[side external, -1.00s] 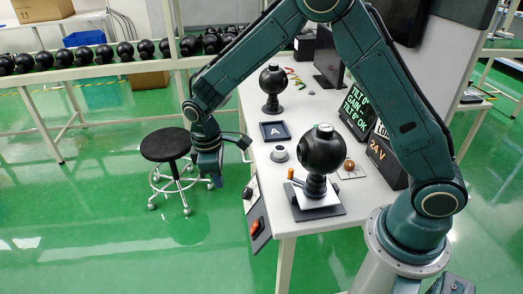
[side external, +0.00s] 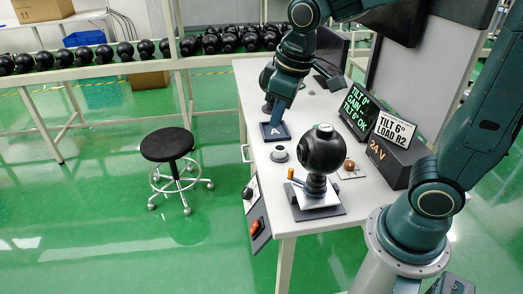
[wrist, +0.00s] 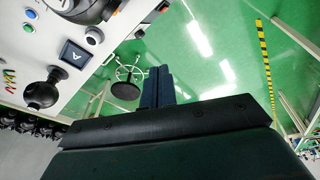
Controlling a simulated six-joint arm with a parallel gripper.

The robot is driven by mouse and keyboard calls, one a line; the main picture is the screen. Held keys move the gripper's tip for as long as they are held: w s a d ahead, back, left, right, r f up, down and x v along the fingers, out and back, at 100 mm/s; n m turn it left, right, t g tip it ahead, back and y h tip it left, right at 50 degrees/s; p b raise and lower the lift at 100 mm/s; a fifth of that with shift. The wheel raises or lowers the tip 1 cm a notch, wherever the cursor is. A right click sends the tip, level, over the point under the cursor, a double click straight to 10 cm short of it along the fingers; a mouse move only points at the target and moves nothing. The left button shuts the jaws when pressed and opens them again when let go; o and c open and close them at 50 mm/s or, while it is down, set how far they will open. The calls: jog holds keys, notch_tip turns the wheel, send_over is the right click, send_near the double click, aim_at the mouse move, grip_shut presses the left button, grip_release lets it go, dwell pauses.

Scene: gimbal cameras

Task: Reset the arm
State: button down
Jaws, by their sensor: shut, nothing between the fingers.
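My gripper (side external: 279,112) is shut and empty. In the side view its blue fingers point down and overlap the tray marked A (side external: 270,136); the height above the bench is unclear. In the wrist view the closed fingers (wrist: 157,84) show against the green floor, with the A tray (wrist: 75,55) off to their left. My arm is bent, its upper part running out of the top of the side view. A black gimbal camera (side external: 323,152) stands upright on a white plate at the bench front. A second gimbal camera (side external: 265,76) is partly hidden behind my wrist.
A black stool (side external: 167,145) stands on open green floor left of the bench.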

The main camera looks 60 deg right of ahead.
jog(key=s+d+r+m+t, duration=0.1)
jog(key=s, duration=0.5)
jog(key=s+d+r+m+t, duration=0.1)
jog(key=s+d+r+m, duration=0.1)
jog(key=s, duration=0.5)
jog(key=shift+s+t, duration=0.2)
jog(key=shift+t, duration=0.2)
dwell(0.4)
